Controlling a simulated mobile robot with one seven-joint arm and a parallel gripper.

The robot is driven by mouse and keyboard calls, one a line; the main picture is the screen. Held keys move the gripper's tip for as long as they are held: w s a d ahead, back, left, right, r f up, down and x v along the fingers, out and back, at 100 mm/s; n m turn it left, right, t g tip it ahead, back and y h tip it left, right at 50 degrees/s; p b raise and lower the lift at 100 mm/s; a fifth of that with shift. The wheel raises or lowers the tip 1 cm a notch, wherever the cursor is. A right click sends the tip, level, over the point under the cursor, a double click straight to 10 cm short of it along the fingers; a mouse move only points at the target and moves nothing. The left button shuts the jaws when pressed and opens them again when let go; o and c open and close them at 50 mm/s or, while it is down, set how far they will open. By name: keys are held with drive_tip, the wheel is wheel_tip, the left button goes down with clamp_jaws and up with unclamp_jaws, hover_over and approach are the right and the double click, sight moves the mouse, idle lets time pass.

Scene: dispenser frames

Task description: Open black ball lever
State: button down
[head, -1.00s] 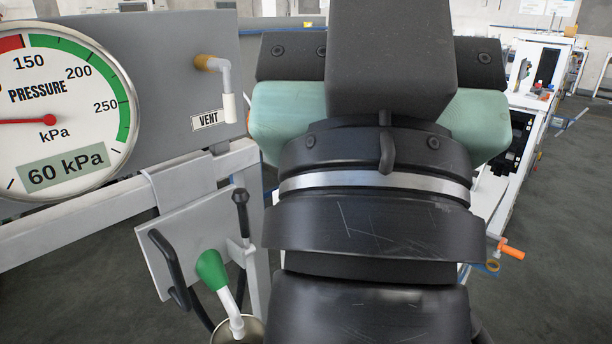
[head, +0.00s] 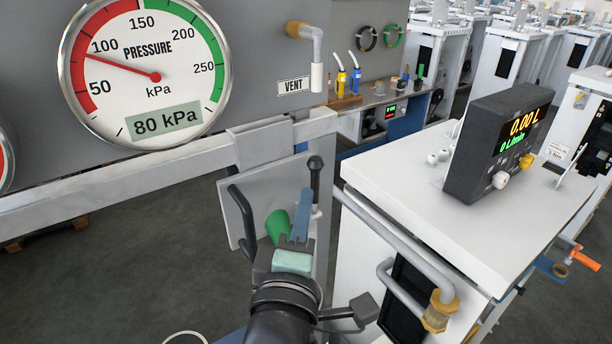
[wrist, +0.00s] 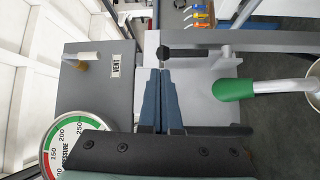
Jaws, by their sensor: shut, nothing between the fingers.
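The black ball lever (head: 315,167) stands upright beside the grey plate below the VENT label. In the wrist view the lever (wrist: 186,53) lies across the picture, its ball end just beyond my fingertips. My gripper (head: 304,194) has blue fingers held together and empty, just left of the lever in the head view. In the wrist view my gripper (wrist: 161,72) points at the ball end; whether it touches is unclear. My gripper hides part of the holder plate and nozzle in the head view.
A green-handled nozzle (head: 276,226) hangs close behind my gripper; a black bracket handle (head: 242,215) is at left. A pressure gauge (head: 146,75) reads 80 kPa. A white cabinet (head: 420,190) with a grey pipe and display stands close at right.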

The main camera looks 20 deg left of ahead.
sight(306, 169)
drive_tip(key=f, duration=0.1)
drive_tip(key=a+f+n, duration=0.1)
drive_tip(key=f+g, duration=0.1)
drive_tip(key=shift+s+a+n, duration=0.15)
drive_tip(key=shift+s+n, duration=0.15)
drive_tip(key=p+x, duration=0.3)
drive_tip(key=x, duration=0.7)
drive_tip(key=shift+r+p, duration=0.1)
drive_tip(key=shift+p, duration=0.2)
drive_tip(key=shift+f+b, duration=0.2)
drive_tip(key=shift+b, duration=0.4)
